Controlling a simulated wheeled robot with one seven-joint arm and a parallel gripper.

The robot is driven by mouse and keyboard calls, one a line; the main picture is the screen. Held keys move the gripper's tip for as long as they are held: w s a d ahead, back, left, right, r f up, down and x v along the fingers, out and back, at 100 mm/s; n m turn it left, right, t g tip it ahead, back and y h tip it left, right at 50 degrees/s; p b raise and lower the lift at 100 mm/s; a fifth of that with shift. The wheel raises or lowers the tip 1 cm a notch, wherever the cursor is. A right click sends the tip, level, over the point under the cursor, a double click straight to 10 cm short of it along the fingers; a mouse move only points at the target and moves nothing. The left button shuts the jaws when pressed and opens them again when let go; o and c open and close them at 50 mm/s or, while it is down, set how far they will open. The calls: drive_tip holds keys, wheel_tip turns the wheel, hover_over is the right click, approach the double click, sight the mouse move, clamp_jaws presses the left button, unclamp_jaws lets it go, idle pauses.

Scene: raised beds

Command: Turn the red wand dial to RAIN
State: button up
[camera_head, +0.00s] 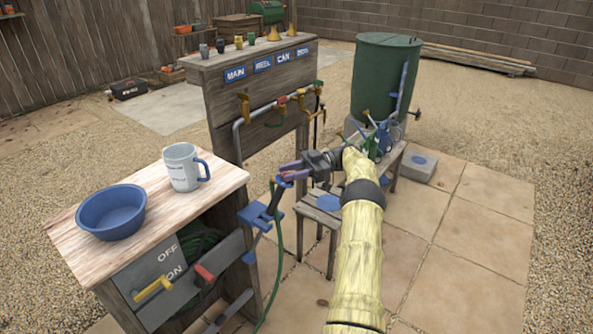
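A dark wand (276,197) stands tilted in a blue holder (261,215) at the right side of the wooden cabinet, with a green hose hanging below it. The upper end of the wand shows a small blue part; I cannot make out a red dial or the word RAIN on it. My gripper (286,173) is at the upper end of the wand, its purple fingers reaching left from a dark wrist. The fingers overlap the wand top in the picture. The view is too small to tell whether they touch it, or how far apart they are.
The cabinet top (180,205) holds a blue bowl (111,211) and a grey mug (183,167). Below are a yellow lever (153,289) and a red lever (204,273) near OFF and ON. Behind stand a labelled tap board (262,85), a low bench (325,212) and a green barrel (384,75).

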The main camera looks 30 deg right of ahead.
drive_tip(key=shift+d+f, duration=0.15)
drive_tip(key=shift+d, duration=0.9)
